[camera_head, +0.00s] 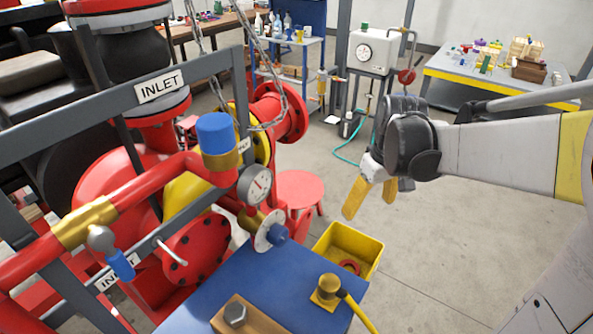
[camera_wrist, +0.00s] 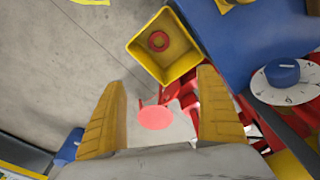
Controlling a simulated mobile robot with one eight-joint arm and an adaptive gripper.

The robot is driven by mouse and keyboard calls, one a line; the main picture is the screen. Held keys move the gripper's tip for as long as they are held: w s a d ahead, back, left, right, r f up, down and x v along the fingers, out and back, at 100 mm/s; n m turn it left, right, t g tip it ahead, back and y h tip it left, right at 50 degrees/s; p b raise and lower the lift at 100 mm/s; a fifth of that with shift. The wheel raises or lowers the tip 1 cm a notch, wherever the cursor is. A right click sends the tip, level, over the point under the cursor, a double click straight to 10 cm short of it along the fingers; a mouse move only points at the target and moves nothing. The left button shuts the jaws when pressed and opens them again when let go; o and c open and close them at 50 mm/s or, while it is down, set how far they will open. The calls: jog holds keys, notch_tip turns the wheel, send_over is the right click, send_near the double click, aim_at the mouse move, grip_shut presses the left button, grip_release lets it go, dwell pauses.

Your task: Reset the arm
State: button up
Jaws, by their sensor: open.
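My gripper (camera_head: 371,197) hangs in the air at the end of my arm, which comes in from the right in the head view. It points down, to the right of the pump skid and above the concrete floor. In the wrist view my gripper (camera_wrist: 162,115) shows two yellow fingers spread wide apart, with nothing between them. A red round stool (camera_wrist: 156,117) shows far below, through the gap between the fingers. The gripper touches nothing.
The red pump skid with its gauge (camera_head: 255,184) stands at left. A blue table (camera_head: 225,285) is in front, with a yellow bin (camera_head: 349,247) at its right edge holding a red ring (camera_head: 350,267). Benches stand at the back. Floor at right is clear.

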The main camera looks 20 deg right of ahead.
jog(key=s+a+r+t, duration=0.2)
jog(key=s+a+t, duration=0.1)
jog(key=a, duration=0.4)
jog(key=s+a+r+m+t, duration=0.1)
jog(key=s+a+r+t, duration=0.1)
jog(key=s+a, duration=0.4)
jog(key=shift+a+r+m+t, duration=0.3)
jog(key=shift+a+r+t, duration=0.05)
jog(key=shift+r+t, duration=0.1)
jog(key=shift+a, duration=0.1)
